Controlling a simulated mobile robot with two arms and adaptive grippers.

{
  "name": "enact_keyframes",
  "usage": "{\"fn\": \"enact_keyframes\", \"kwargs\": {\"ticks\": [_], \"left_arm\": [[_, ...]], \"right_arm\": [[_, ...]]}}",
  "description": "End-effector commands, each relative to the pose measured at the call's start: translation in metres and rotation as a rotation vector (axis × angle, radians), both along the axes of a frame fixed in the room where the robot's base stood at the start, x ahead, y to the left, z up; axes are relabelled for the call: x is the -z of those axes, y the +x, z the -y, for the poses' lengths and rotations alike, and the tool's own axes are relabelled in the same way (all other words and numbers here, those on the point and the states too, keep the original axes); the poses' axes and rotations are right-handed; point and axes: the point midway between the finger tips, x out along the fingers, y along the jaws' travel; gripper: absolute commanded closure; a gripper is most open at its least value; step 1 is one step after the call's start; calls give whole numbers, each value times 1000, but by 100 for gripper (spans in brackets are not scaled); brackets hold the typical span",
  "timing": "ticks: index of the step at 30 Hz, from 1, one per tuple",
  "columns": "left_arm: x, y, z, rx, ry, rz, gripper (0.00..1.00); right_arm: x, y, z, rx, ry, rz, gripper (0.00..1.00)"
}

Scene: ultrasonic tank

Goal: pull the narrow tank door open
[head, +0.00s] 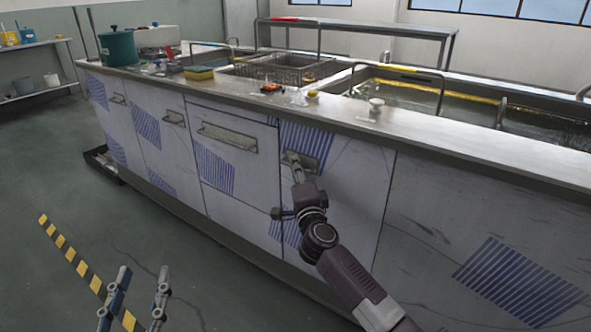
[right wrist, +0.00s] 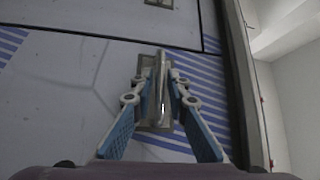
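The narrow tank door (head: 345,195) is a white panel with blue stripes on the tank's front, and it looks shut and flush. Its metal handle (head: 301,158) is near its upper left corner. My right gripper (head: 296,172) is at this handle. In the right wrist view the handle bar (right wrist: 160,75) stands between the two blue-padded fingers of the right gripper (right wrist: 157,80), with a small gap showing on each side. My left gripper (head: 137,285) is open and empty above the floor at the lower left, far from the door.
A wider panel with its own handle (head: 228,137) is just left of the narrow door. The steel countertop (head: 430,137) above carries a green pot (head: 118,48), a sponge (head: 199,73) and a wire basket (head: 285,68).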

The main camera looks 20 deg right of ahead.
Motion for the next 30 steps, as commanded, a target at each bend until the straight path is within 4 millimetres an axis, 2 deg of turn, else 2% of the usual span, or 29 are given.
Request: {"fn": "enact_keyframes", "kwargs": {"ticks": [9,13,30], "left_arm": [[-3,0,0,1,-3,14,60],[-3,0,0,1,-3,13,60],[1,1,0,0,3,-12,60]], "right_arm": [[0,1,0,0,0,-1,85],[0,1,0,0,0,-1,100],[0,-1,-1,-6,-1,-1,100]]}}
